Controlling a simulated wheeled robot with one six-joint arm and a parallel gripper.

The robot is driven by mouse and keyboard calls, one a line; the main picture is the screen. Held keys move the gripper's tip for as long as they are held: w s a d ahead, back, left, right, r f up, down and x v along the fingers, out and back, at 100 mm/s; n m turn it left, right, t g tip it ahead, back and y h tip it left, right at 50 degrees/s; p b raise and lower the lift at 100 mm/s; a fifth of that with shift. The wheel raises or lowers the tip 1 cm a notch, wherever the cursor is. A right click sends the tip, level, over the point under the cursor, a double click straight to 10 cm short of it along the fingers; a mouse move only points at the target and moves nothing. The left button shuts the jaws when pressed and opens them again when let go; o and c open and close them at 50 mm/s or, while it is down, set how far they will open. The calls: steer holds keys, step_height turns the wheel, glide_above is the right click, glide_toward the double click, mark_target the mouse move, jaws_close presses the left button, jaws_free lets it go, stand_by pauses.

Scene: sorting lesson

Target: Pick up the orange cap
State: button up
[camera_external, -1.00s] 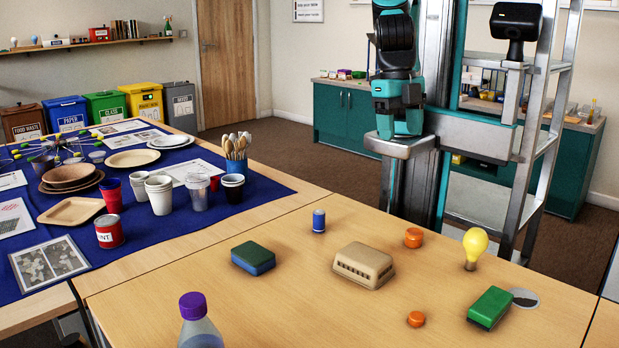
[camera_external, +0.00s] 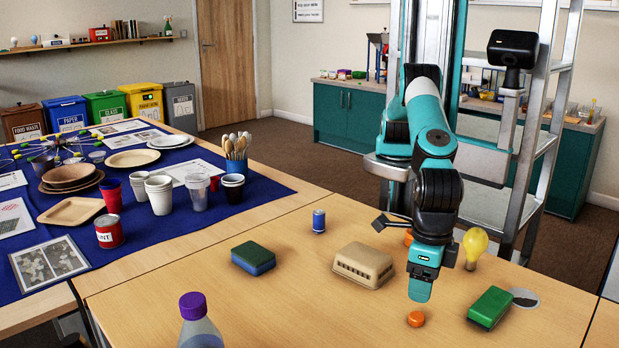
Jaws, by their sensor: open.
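One orange cap (camera_external: 416,319) lies on the near part of the wooden table. My gripper (camera_external: 420,291) points down just above the near cap. A small gap seems to show between the fingertip and that cap.
A tan box (camera_external: 363,265) stands left of my gripper, and a green sponge (camera_external: 490,307) lies to its right. A yellow bulb (camera_external: 475,246) stands close behind. A blue battery (camera_external: 319,221), a green-blue sponge (camera_external: 253,257) and a purple-capped bottle (camera_external: 199,322) are farther left.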

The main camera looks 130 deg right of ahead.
mark_target(417, 316)
steer(key=f, duration=0.8)
steer(key=shift+s+d, duration=0.15)
steer(key=shift+d, duration=0.05)
steer(key=c, duration=1)
